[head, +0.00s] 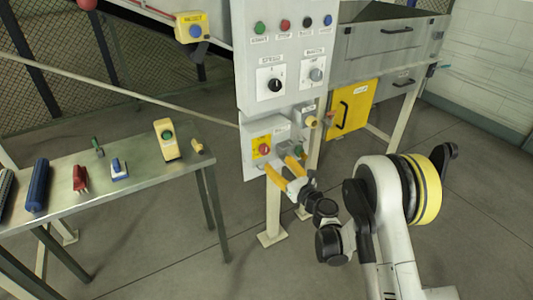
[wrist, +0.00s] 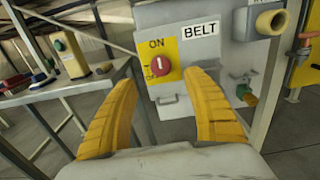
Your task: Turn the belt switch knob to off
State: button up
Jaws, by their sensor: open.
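The belt switch knob (wrist: 158,66) is a round red knob on a yellow plate beside a "BELT" label. Its white mark stands about upright, towards "ON" above it. Partly covered lettering shows at its lower left. In the head view the red knob (head: 264,149) sits on the low grey box of the control panel. My gripper (wrist: 160,78) is open and empty. Its two yellow fingers point at the box, one on each side of the knob and slightly lower in the wrist view. It also shows below the knob in the head view (head: 281,166). I cannot tell whether a finger touches the box.
The upper panel (head: 283,43) carries several buttons and two selector knobs. A beige cylinder (wrist: 270,22) sticks out right of the switch. A metal table (head: 110,190) with loose devices stands left. A yellow door (head: 352,108) is at right. Open floor lies in front.

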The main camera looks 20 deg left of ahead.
aim_at(266, 151)
jog(key=b+x, duration=0.3)
jog(key=x, duration=0.6)
jog(key=shift+f, duration=0.1)
jog(key=shift+w+a, duration=0.35)
jog(key=shift+w, duration=0.05)
jog(key=c, duration=1.2)
